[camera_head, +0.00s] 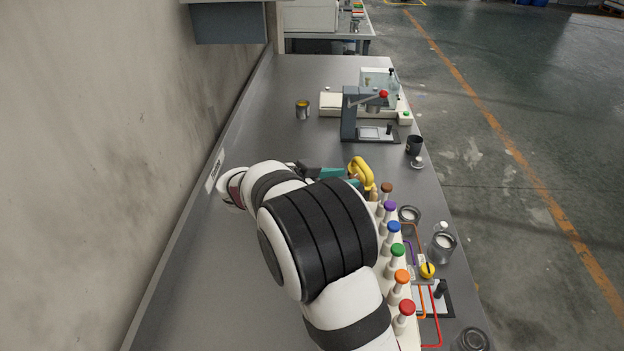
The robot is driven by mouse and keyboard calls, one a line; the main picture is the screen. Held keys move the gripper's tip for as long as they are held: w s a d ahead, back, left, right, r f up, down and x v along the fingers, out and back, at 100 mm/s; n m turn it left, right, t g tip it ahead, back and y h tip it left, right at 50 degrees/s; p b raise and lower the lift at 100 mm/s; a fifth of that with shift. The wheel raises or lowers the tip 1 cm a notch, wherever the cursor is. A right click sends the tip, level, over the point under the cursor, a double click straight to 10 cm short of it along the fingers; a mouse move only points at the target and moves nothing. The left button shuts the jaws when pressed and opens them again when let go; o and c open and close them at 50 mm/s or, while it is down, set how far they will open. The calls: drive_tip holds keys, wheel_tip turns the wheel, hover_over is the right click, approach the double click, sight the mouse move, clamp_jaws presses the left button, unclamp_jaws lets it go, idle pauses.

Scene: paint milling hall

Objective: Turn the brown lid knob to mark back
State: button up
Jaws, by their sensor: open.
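The brown knob (387,188) is a brown cap on a pale stem, at the far end of a row of coloured knobs near the bench's right edge. Which way it is turned is too small to tell. My gripper (356,178) is partly hidden behind my arm, just left of the brown knob. It reaches rightward beside a yellow curved handle-like part (361,172). The gripper is open. I see no contact with the brown knob. Any mark near the knob is hidden or too small to read.
Purple (390,207), blue (393,228), green (398,251), orange (402,277) and red (407,308) knobs stand nearer in the row. Metal cans (442,246) stand to its right. A grey press (352,115) is farther back. The bench's back left is mostly clear; a wall borders it.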

drive_tip(key=v, duration=1.1)
drive_tip(key=shift+a+r, duration=0.1)
drive_tip(key=w+d+n+t+y, duration=0.1)
drive_tip(key=w+d+n+y, duration=0.3)
drive_tip(key=w, duration=0.4)
drive_tip(key=w+d+f+n+t+y, duration=0.1)
drive_tip(key=w+d+n+y, duration=0.1)
drive_tip(key=w+n+y, duration=0.4)
drive_tip(key=w+d+n+t+y, duration=0.1)
drive_tip(key=w+d+n+y, duration=0.2)
drive_tip(key=w, duration=0.6)
drive_tip(key=s+d+n+g+y, duration=0.7)
drive_tip(key=s+d+n+y, duration=0.35)
drive_tip(key=s+d, duration=0.65)
drive_tip(key=shift+h, duration=0.25)
drive_tip(key=x, duration=0.5)
drive_tip(key=s+a+x, duration=0.1)
drive_tip(key=x, duration=0.4)
drive_tip(key=s+r+x, duration=0.1)
drive_tip(key=x, duration=0.4)
drive_tip(key=shift+a+f, duration=0.1)
drive_tip(key=shift+a, duration=0.4)
